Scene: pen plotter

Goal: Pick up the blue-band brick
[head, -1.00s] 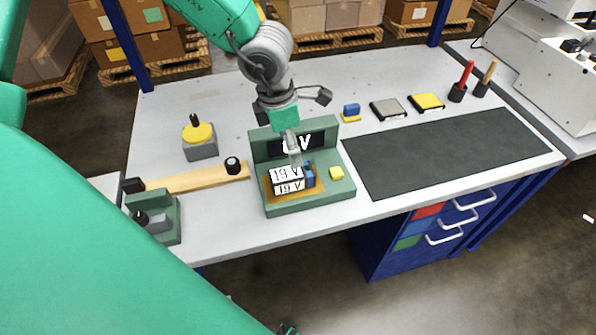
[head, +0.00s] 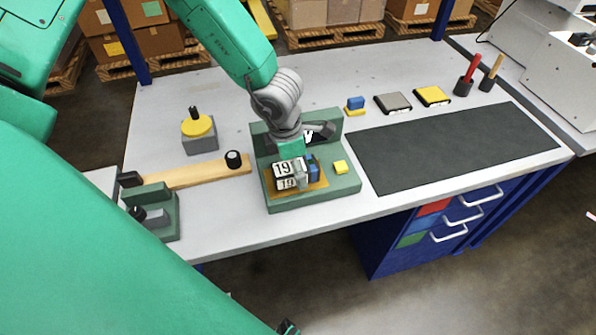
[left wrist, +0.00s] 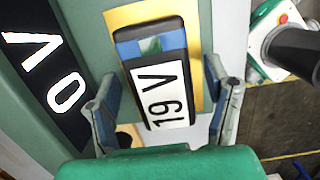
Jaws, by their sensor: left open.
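The blue-band brick (head: 287,170) is a dark block with a white "19 V" label, lying on a yellow-orange plate (head: 270,187) in the green fixture (head: 290,204). In the left wrist view the brick (left wrist: 166,95) shows its label and, at its far end, the blue band (left wrist: 150,46) with a green patch. My left gripper (head: 303,172) is over the fixture and partly covers the brick's right side. In the left wrist view the left gripper (left wrist: 160,105) is open, one finger on each side of the brick, with gaps visible. My right gripper is not in view.
The fixture's upright back carries a black panel (left wrist: 50,75) with white characters. A wooden bar (head: 195,177) and a yellow-topped grey block (head: 200,137) stand left. A dark mat (head: 450,147) lies right.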

